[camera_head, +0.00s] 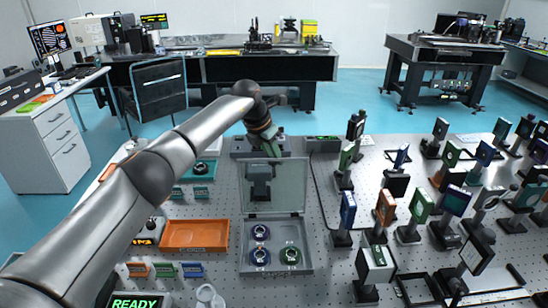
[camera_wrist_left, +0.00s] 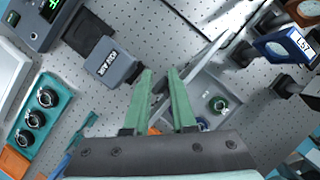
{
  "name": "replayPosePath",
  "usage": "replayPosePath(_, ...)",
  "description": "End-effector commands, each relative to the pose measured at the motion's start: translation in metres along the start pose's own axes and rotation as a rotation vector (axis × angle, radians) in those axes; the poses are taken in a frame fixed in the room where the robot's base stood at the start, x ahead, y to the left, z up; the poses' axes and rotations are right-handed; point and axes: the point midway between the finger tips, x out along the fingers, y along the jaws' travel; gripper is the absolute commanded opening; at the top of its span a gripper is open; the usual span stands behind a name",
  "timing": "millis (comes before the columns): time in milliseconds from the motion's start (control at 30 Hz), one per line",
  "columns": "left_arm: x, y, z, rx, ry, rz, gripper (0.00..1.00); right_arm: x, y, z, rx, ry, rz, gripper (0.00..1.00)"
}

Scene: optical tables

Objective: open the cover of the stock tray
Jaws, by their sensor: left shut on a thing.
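The stock tray (camera_head: 277,268) is a grey, shallow box on the perforated optical table, with two blue and one green round mounts inside. It also shows in the wrist view (camera_wrist_left: 205,88). Its clear cover (camera_head: 288,185) stands raised, roughly upright, along the tray's far side; in the wrist view the cover (camera_wrist_left: 222,50) is seen nearly edge-on. My left gripper (camera_head: 270,148) is at the cover's top edge. Its green fingers (camera_wrist_left: 160,75) are close together, shut on the cover; the exact contact is hard to see. My right gripper is in neither view.
An orange tray (camera_head: 195,235) lies left of the stock tray. A grey device (camera_head: 259,185) stands behind the cover. Several posted optics, such as a blue one (camera_head: 348,210), crowd the table to the right. A teal tray (camera_wrist_left: 32,118) holds round mounts.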

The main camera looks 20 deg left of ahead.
Motion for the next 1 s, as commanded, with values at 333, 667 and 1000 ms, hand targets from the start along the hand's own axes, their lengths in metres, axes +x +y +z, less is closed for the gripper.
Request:
replayPosePath(333,0.0139,0.0217,-0.0067,-0.006,0.019,0.038,0.0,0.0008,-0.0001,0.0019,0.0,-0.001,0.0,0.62)
replayPosePath(667,0.0146,0.0227,-0.0066,-0.005,0.019,0.038,0.0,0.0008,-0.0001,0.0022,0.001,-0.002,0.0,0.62)
replayPosePath(1000,0.0146,0.0222,-0.0067,-0.005,0.02,0.037,0.43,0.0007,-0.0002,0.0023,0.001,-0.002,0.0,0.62)
